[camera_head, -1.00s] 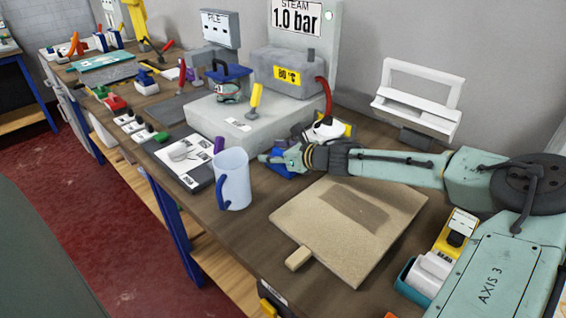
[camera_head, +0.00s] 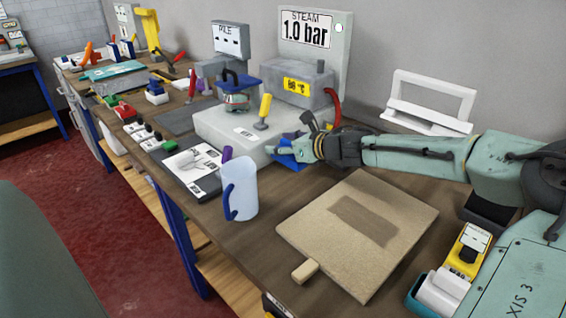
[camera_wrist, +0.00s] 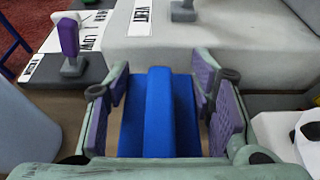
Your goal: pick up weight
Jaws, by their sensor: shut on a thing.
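The blue weight (camera_wrist: 160,110) is a block with a raised ridge along its middle. In the wrist view it sits between the two purple-padded fingers of my gripper (camera_wrist: 165,90). In the head view my gripper (camera_head: 292,148) is at the right front of the grey steam unit, and the blue weight (camera_head: 287,160) shows partly under the fingers. My gripper is shut on the weight. The weight's underside is hidden, so I cannot tell whether it touches the bench.
A pale mug (camera_head: 243,190) with a blue handle stands left of my gripper. A tan board (camera_head: 320,235) lies in front. The steam unit's base (camera_head: 215,125) is close behind. A white object (camera_wrist: 283,135) is at right in the wrist view.

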